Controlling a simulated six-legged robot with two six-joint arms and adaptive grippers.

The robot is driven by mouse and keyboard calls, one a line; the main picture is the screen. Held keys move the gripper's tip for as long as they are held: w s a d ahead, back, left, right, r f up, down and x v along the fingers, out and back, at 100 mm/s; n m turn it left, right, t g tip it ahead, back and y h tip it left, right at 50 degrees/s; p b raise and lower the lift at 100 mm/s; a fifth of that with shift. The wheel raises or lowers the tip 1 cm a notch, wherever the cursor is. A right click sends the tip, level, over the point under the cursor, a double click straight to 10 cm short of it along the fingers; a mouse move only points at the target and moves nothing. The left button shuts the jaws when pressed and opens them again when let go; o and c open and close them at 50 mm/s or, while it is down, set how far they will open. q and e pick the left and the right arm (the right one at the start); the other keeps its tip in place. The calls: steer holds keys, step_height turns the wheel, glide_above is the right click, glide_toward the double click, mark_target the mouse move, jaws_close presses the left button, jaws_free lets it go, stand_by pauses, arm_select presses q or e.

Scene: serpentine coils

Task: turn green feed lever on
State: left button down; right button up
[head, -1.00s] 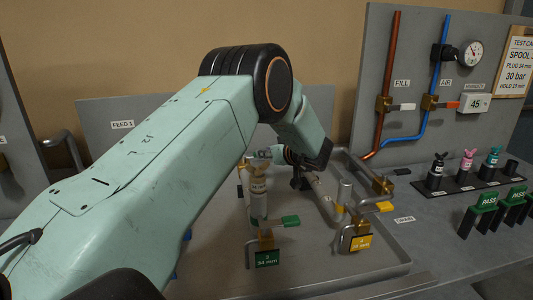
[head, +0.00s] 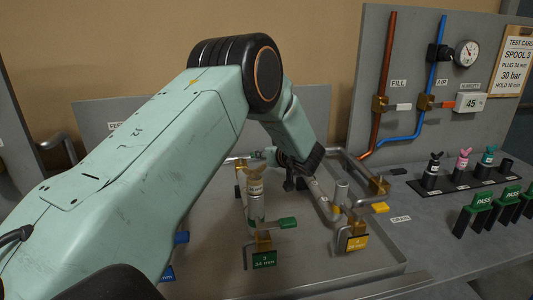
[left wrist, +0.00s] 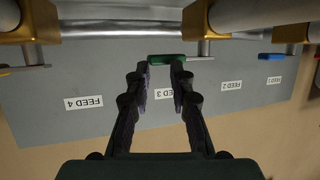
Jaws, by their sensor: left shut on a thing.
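In the left wrist view the green feed lever (left wrist: 168,60) lies level across the fingertips, in front of a brass valve and grey pipe. The FEED 3 label (left wrist: 184,94) is upside down just below it. My left gripper (left wrist: 161,65) is shut on this lever, one finger towards each end. In the head view my left gripper (head: 290,184) is small and dark at the back of the pipework, and the feed lever is hidden there. My right gripper is not in view.
A blue lever (left wrist: 272,56) sits to the right in the wrist view. In the head view a bottle-like vessel (head: 256,205), a green-handled valve (head: 287,223) and a yellow-handled valve (head: 380,208) stand near the arm. A gauge panel (head: 418,75) is at the right.

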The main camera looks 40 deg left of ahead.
arm_select(q)
steer(key=shift+s+a+f, duration=0.3)
steer(key=shift+s+f, duration=0.1)
steer(key=shift+s, duration=0.1)
steer(key=c, duration=1.6)
jaws_free()
steer(key=shift+c, duration=0.2)
steer(key=o, duration=0.5)
steer(key=shift+s+a, duration=0.2)
steer(key=shift+a, duration=0.1)
steer(key=shift+c, duration=0.2)
steer(key=o, duration=0.5)
steer(key=shift+w, duration=0.35)
steer(key=shift+d+r, duration=0.1)
steer(key=shift+r, duration=0.15)
steer(key=v, duration=1.2)
